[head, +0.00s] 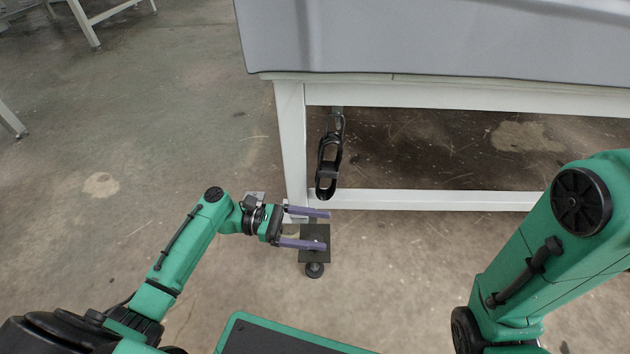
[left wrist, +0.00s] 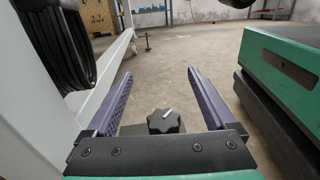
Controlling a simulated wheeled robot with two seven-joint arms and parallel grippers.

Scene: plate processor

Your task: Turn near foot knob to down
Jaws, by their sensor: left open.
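The near foot knob is black with a lobed rim and a white pointer line, and it shows in the left wrist view (left wrist: 164,121). In the head view the dark round knob (head: 314,270) is low at the front of a dark foot plate (head: 308,257) beside the table leg. My left gripper (head: 328,229) is open, its two purple fingers level and pointing right over the plate. In the left wrist view the knob lies between and below the fingers, which look clear of it. My right arm shows at the right, but its gripper is out of view.
The white table leg (head: 291,140) stands close to the left gripper, with a white lower rail (head: 440,199) running right. A black hanging holder (head: 328,165) is under the tabletop. My green base is near the front. Open concrete floor lies to the left.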

